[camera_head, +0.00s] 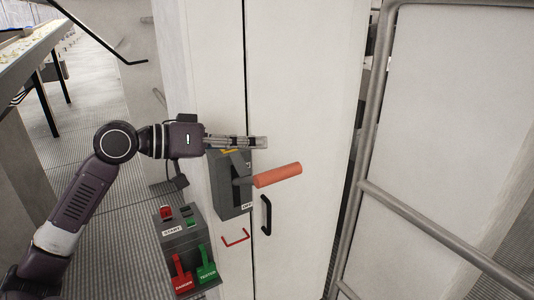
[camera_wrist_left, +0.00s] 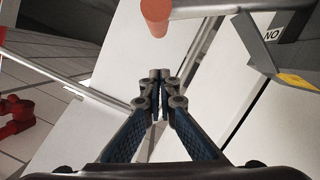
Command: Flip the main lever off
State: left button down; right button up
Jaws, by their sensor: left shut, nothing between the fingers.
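The main lever has an orange cylindrical handle (camera_head: 278,175) on a grey arm, fixed to a dark grey switch box (camera_head: 232,200) on the white cabinet. The handle points out to the right, with an OFF label (camera_head: 247,206) below it. My left gripper (camera_head: 264,142) is shut and empty, just above the handle in the picture, with its fingers pointing right across the top of the box. In the left wrist view the shut fingertips (camera_wrist_left: 160,74) are apart from the orange handle end (camera_wrist_left: 156,14). An ON label (camera_wrist_left: 272,35) shows upside down there. My right gripper is not in view.
A control box (camera_head: 182,240) with a START label and red and green levers stands below left. A black door handle (camera_head: 266,215) and a red bracket (camera_head: 236,237) are on the cabinet below the switch. A grey metal railing (camera_head: 420,225) stands at the right.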

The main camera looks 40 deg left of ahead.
pick_arm(q)
jog(key=d+f, duration=0.1)
jog(key=f+p, duration=0.1)
jog(key=w+d+f+p, duration=0.1)
jog(key=f, duration=0.1)
jog(key=shift+d, duration=0.3)
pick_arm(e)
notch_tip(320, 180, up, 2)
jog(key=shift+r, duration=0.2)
